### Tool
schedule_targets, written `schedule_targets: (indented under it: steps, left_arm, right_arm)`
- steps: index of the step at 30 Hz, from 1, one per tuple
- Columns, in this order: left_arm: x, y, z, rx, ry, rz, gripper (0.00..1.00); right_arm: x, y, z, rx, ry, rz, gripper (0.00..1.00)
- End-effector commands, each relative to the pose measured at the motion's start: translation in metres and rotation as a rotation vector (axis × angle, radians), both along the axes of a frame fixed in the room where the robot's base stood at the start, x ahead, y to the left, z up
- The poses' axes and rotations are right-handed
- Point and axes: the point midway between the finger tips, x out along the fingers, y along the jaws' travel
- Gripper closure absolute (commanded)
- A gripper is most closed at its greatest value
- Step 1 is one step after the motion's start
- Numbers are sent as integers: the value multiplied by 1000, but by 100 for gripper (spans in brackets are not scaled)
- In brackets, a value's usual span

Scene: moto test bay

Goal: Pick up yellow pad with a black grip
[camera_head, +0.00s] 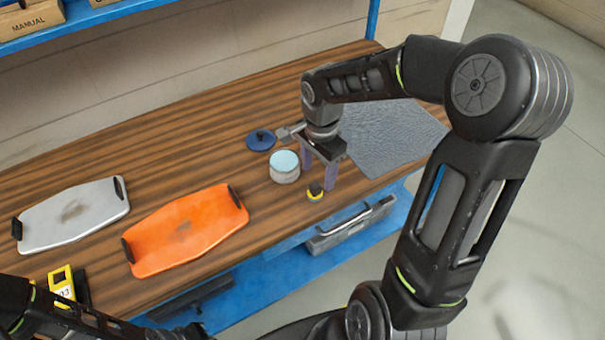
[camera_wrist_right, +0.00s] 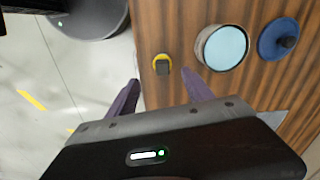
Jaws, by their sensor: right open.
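The yellow pad with a black grip (camera_head: 315,191) is a small round piece on the wooden bench, close to its front edge. It also shows in the right wrist view (camera_wrist_right: 162,64), upper middle, with its dark grip on top. My right gripper (camera_head: 320,172) is open, its purple fingers pointing down just behind and above the pad. In the right wrist view the two fingertips (camera_wrist_right: 161,82) are apart, and the pad appears just beyond the gap between them. Nothing is between the fingers. Part of my left arm shows at the lower left; its gripper is not visible.
A pale-blue-topped round piece (camera_head: 285,166) stands left of the pad, with a blue disc with a dark knob (camera_head: 261,139) behind it. Orange (camera_head: 185,232) and silver (camera_head: 75,213) plates lie left. A grey mat (camera_head: 390,135) lies right. A toolbox (camera_head: 350,225) sits below.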

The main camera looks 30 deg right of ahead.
Motion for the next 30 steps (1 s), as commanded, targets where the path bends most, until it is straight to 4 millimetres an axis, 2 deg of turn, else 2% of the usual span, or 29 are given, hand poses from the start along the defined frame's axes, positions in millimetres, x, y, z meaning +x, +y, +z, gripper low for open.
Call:
schedule_targets:
  steps: [11, 20, 30]
  left_arm:
    - [-1, 0, 0, 0, 2, -1, 100]
    - [-1, 0, 3, 1, 2, 0, 100]
    - [-1, 0, 4, 1, 2, 0, 100]
  right_arm:
    - [0, -1, 0, -1, 1, -3, 40]
    - [0, 0, -24, 0, 2, -3, 40]
    - [0, 0, -27, 0, 2, -3, 40]
